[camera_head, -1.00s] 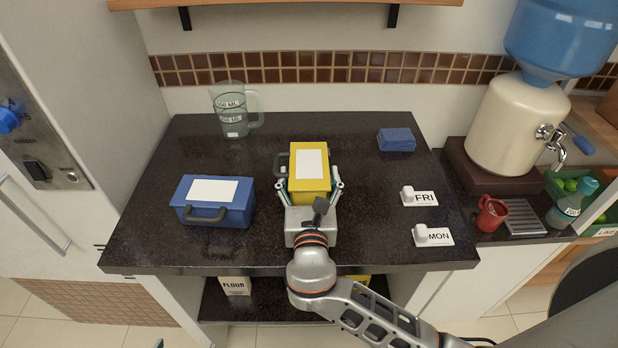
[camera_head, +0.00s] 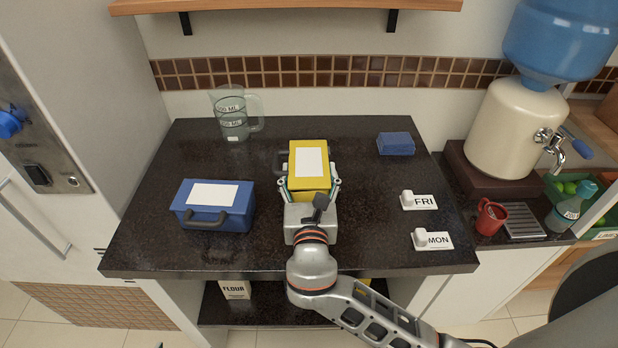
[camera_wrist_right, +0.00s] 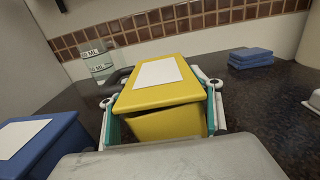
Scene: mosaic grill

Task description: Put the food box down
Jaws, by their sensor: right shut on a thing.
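The yellow food box (camera_head: 309,158) with a white label on its lid is at the middle of the dark counter (camera_head: 150,240). My right gripper (camera_head: 308,189) is shut on it, with a finger on each side. In the right wrist view the yellow box (camera_wrist_right: 160,95) fills the middle between the fingers of my right gripper (camera_wrist_right: 165,125). Its dark handle shows on the left. I cannot tell whether its underside touches the counter. A blue food box (camera_head: 214,206) with a white label and dark handle stands to the left, apart from it. My left gripper is not in view.
A measuring jug (camera_head: 234,114) stands at the back left. Folded blue cloths (camera_head: 395,143) lie at the back right. FRI (camera_head: 420,201) and MON (camera_head: 433,239) signs stand at the right. The counter between the yellow box and the signs is clear.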

